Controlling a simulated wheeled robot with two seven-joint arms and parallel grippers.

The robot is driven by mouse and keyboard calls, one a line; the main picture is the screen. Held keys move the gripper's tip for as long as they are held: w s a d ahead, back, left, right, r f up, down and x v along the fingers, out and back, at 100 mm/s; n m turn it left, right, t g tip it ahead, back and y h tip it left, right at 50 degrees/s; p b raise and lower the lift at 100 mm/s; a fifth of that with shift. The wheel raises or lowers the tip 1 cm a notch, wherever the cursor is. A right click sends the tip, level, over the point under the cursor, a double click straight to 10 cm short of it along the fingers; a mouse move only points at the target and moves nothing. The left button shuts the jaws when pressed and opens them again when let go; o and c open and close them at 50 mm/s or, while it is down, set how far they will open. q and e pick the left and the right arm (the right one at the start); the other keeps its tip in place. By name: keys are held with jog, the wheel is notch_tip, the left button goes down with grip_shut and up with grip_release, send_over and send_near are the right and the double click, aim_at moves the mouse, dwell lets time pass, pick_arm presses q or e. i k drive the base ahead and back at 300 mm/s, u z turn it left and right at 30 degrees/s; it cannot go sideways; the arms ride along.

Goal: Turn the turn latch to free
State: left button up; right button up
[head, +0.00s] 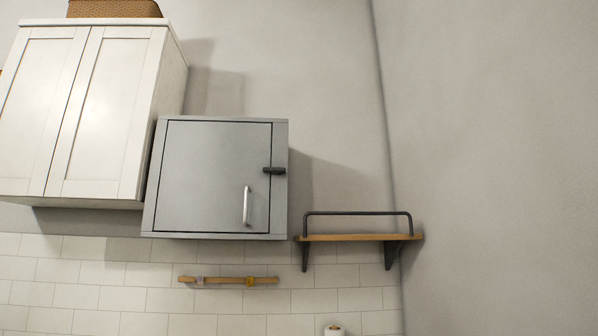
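The turn latch (274,171) is a small dark bar on the right edge of a grey wall cabinet (281,212). It lies level, across the gap between the door (205,170) and the frame. The door is closed and has a vertical silver handle (247,206) at its lower right, below and left of the latch. Neither of my grippers shows in the head view.
A white two-door cabinet (105,110) hangs left of the grey one, with a woven basket (115,9) on top. A wooden shelf with a dark rail (358,238) is at the right, near the corner. A wooden strip (228,281) is on the tiles below. A pale roll-like object (335,330) shows at the bottom edge.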

aim_at(279, 171)
jog(key=z, duration=0.05)
jog(key=i, duration=1.15)
jog(key=z, duration=0.4)
